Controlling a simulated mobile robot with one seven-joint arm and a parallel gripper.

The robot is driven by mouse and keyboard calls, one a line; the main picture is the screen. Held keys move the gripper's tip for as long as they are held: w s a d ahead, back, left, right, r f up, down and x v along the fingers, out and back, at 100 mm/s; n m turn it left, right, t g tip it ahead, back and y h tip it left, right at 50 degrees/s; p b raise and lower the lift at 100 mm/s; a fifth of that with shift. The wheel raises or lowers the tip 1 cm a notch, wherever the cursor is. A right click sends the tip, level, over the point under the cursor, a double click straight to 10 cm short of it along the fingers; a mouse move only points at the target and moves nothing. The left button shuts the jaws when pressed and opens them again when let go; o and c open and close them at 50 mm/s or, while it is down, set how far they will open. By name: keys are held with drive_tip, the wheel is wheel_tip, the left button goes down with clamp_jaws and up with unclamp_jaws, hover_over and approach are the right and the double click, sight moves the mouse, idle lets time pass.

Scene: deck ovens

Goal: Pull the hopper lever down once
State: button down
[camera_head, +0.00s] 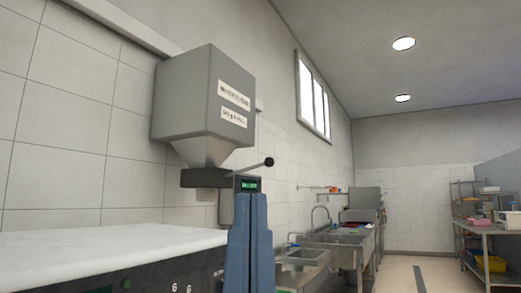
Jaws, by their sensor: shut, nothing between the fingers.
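The grey hopper (190,100) is fixed high on the tiled wall, with two white labels and a funnel that narrows to a dark outlet block (205,178). Its lever (250,168) is a thin rod that slants up to the right from the block and ends in a black ball knob (268,162). My gripper (251,196), with two blue-grey fingers pointing up, is shut and empty. Its tips show just below the lever in the picture, apart from it. It hides part of the box with a green display (248,185); the depth gap to the lever is hard to tell.
A white worktop (100,245) lies at the lower left under the hopper, with a dark control front below it. Metal sinks (345,240) stand along the wall beyond. A shelf rack and table with small items (495,228) stand at the far right. The air right of the knob looks clear.

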wheel_tip(320, 180, up, 20)
drive_tip(key=p, duration=1.7)
drive_tip(key=shift+p, duration=0.4)
drive_tip(key=shift+a, duration=0.15)
